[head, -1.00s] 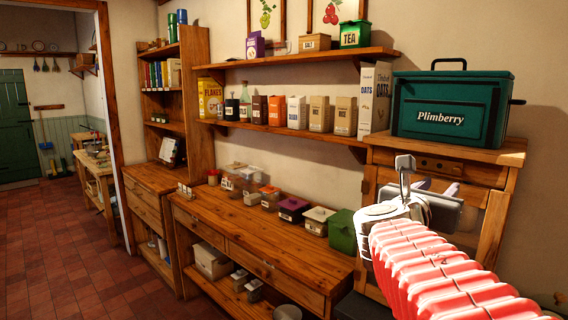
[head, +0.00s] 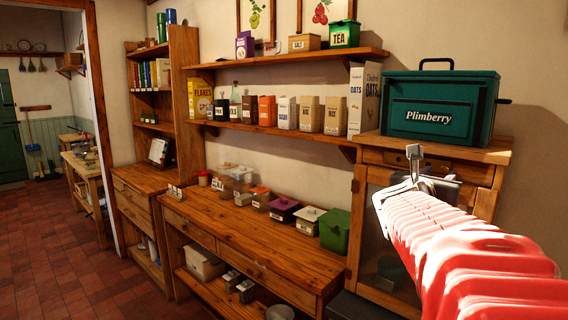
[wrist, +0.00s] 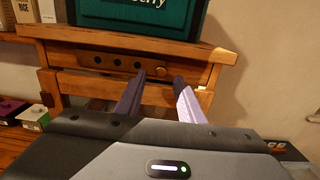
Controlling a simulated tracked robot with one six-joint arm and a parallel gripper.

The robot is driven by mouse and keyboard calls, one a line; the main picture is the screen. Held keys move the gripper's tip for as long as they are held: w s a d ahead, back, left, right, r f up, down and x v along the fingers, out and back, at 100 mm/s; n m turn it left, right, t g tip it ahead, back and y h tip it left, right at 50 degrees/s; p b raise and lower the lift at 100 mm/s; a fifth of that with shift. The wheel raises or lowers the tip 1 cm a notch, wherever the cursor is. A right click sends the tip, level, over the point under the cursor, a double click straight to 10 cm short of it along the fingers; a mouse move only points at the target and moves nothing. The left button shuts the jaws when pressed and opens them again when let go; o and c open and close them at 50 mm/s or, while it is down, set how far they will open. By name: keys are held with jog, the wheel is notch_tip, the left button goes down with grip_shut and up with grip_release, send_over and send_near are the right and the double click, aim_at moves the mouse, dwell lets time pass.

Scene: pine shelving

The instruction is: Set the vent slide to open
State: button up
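The vent slide is a wooden strip (wrist: 103,60) set in the front of a pine cabinet, just under its top, in the wrist view. Several round dark holes show on its left part. A small round wooden knob (wrist: 159,74) sits to the right of the holes. My gripper (wrist: 159,76) is open and empty, its two fingers pointing at the cabinet front. The knob shows between the fingertips; I cannot tell whether they have reached it. In the head view my arm partly hides the cabinet (head: 358,240) and the gripper.
A green Plimberry bread bin (head: 440,108) stands on the cabinet top, above the slide. To the left is a wooden counter (head: 235,228) with several lidded boxes, below a wall shelf (head: 290,67) of packets. A bare wall lies right of the cabinet.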

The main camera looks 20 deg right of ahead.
aim_at(444, 170)
jog(key=shift+x, duration=1.85)
jog(key=shift+c, duration=0.7)
grip_shut()
